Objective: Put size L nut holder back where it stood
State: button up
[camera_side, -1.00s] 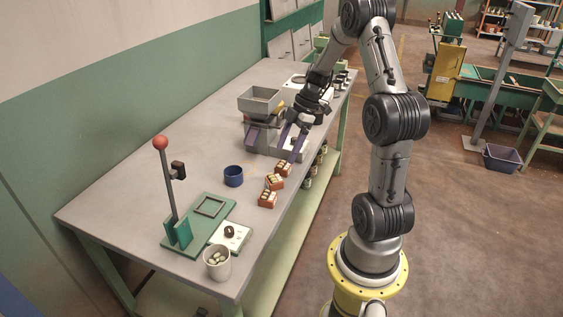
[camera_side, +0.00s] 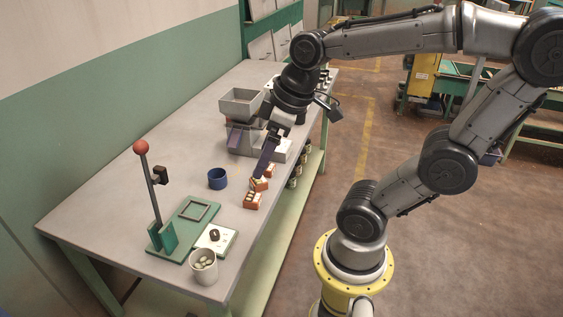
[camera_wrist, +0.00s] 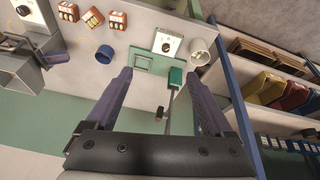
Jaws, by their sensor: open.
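Three small orange-red nut holders with pale tops stand near the table's right edge in the side view: a front one (camera_side: 252,201), a middle one (camera_side: 258,185) and a back one (camera_side: 267,171). I cannot read which is size L. My gripper (camera_side: 261,175) is over the row, its purple fingers in front of part of the middle and back holders. In the wrist view the holders show at the top, as a left one (camera_wrist: 68,11), a middle one (camera_wrist: 92,17) and a right one (camera_wrist: 117,21). My gripper (camera_wrist: 155,80) is open with nothing between its fingers.
A grey hopper (camera_side: 241,103) stands behind the holders. A blue cup (camera_side: 217,179) is left of them. A green press (camera_side: 183,229) with a red-ball lever, a white plate with a dark knob (camera_side: 215,238) and a pale cup of nuts (camera_side: 203,267) are in front. The table's left side is clear.

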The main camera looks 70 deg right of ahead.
jog(key=shift+s+a+m+t, duration=0.2)
jog(key=shift+s+a+m, duration=0.2)
jog(key=shift+s, duration=0.3)
jog(key=shift+s+a+m+t, duration=0.25)
jog(key=shift+s+a, duration=0.1)
jog(key=shift+s, duration=0.3)
jog(key=shift+s+a+m+t, duration=0.15)
jog(key=shift+s+a+m, duration=0.25)
jog(key=shift+s, duration=0.3)
